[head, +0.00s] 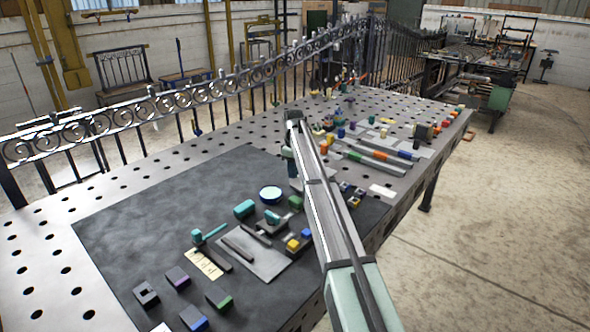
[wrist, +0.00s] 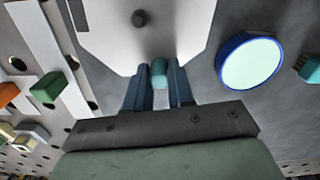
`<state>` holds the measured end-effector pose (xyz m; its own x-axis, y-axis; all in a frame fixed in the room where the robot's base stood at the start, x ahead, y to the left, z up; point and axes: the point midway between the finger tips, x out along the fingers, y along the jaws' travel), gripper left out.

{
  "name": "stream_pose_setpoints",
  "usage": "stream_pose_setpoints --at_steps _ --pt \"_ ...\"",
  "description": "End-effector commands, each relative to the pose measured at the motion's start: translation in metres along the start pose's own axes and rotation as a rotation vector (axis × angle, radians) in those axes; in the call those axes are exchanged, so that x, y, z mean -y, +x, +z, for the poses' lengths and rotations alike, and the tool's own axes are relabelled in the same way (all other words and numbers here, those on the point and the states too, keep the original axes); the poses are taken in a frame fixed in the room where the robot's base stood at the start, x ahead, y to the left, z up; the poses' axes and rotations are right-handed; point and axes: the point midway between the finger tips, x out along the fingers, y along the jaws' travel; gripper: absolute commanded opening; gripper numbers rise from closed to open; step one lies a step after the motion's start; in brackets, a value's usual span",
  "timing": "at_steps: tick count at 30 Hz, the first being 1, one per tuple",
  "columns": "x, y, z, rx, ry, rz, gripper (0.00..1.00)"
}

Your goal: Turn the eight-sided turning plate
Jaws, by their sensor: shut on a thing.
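The pale eight-sided turning plate (wrist: 185,28) fills the upper middle of the wrist view, with a dark round knob (wrist: 139,18) on its face. A small teal peg (wrist: 159,76) stands at the plate's near edge. My gripper (wrist: 160,70) is shut on this peg, with one dark blue finger on each side. In the head view my arm reaches over the table and hides most of the plate and the fingertips. The plate's far edge lies outside the wrist view.
A blue-rimmed pale disc (wrist: 251,62) lies close right of the plate, also in the head view (head: 270,194). A teal block (head: 244,209) is beyond it. A green block (wrist: 50,87) and white strip are to the left. Tools and blocks crowd the dark mat (head: 130,225).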

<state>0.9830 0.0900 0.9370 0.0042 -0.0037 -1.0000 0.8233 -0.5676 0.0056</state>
Motion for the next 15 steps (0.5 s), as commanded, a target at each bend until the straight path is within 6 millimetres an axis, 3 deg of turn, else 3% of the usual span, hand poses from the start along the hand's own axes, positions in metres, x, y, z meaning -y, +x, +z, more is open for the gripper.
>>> stream_pose_setpoints --at_steps 15 --pt "0.0024 -0.0006 0.0002 -0.002 -0.046 0.002 0.00"
